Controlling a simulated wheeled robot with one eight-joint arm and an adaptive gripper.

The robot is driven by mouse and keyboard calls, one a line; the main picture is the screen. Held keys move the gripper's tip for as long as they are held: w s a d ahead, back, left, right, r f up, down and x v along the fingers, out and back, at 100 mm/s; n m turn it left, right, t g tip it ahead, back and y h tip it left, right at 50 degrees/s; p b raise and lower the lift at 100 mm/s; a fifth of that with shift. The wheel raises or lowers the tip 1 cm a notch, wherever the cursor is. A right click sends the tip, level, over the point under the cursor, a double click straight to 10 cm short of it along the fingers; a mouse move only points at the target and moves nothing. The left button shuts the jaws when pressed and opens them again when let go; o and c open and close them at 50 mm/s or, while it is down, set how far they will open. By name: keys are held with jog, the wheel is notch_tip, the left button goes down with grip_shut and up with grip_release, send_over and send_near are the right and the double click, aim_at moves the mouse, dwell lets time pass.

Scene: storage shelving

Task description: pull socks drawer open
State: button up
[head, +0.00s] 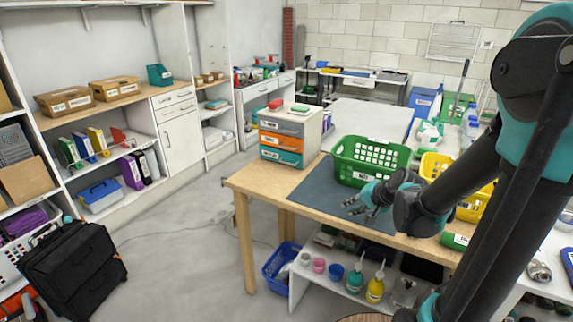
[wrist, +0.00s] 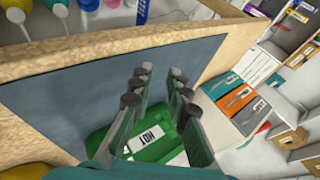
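A small drawer unit (head: 290,134) stands on the left end of the wooden table, with a grey, an orange and a teal drawer stacked. Each front carries a small white label that I cannot read surely, so I cannot tell which is socks. All its drawers look shut. The unit also shows at the right in the wrist view (wrist: 236,104), turned on its side. My gripper (head: 356,206) is above the dark mat, right of the unit and in front of the green basket, apart from the drawers. In the wrist view its fingers (wrist: 160,85) are spread with nothing between them.
The green basket (head: 371,155) stands on the table right of the unit, and a yellow basket (head: 434,165) stands farther right. The dark mat (head: 322,190) is mostly bare. Bottles and cups stand on a low shelf below.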

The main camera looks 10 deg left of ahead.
jog(key=w+a+m+y, duration=0.1)
jog(key=w+a, duration=0.1)
jog(key=w, duration=0.1)
jog(key=w+a+r+m+t+y, duration=0.1)
jog(key=w+a+m, duration=0.1)
jog(key=w+a, duration=0.1)
jog(key=w+a+m+y, duration=0.1)
jog(key=w+a, duration=0.2)
jog(key=w, duration=0.2)
jog(key=shift+a+r+t+y, duration=0.2)
jog(key=shift+a+t+y, duration=0.1)
jog(key=shift+y, duration=0.1)
jog(key=w+a+m, duration=0.1)
jog(key=w, duration=0.1)
jog(key=w+a+m+t+y, duration=0.1)
jog(key=w+a+m, duration=0.1)
jog(key=w+a+m+y, duration=0.1)
jog(key=w, duration=0.1)
jog(key=shift+w+a+f, duration=0.35)
jog(key=shift+w+a+f+m+t+y, duration=0.1)
jog(key=shift+w+a+m+t+y, duration=0.3)
jog(key=shift+m, duration=0.2)
jog(key=x, duration=1.7)
jog(key=shift+w+f, duration=0.15)
jog(key=shift+f, duration=0.05)
jog(key=shift+c, duration=0.5)
grip_shut()
